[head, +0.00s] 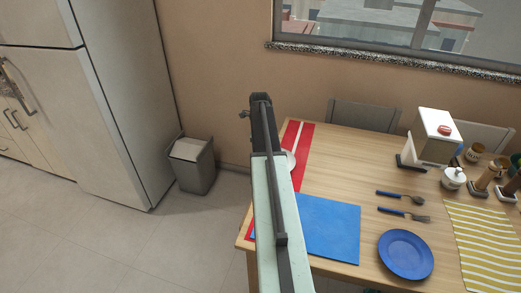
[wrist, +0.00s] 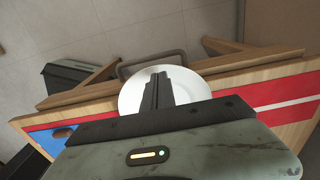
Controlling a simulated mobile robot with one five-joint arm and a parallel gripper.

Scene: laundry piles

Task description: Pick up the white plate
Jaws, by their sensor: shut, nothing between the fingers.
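The round white plate (wrist: 132,96) shows in the wrist view, lying on the wooden table. In the head view only a small sliver of the plate (head: 291,160) shows at the right side of my arm, near the red mat; the rest is hidden behind the arm. My gripper (wrist: 159,80) appears in the wrist view with its dark fingers together and nothing between them. The fingers overlap the middle of the plate in the picture. I cannot tell how far above it they are. In the head view my arm covers the table's left edge.
The wooden table (head: 340,166) also holds a red and white mat (head: 304,138), a blue mat (head: 328,226), a blue plate (head: 405,256), cutlery (head: 402,213) and a yellow striped mat (head: 482,240). Jars stand at the right. A bin (head: 195,168) and fridge (head: 110,110) are left.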

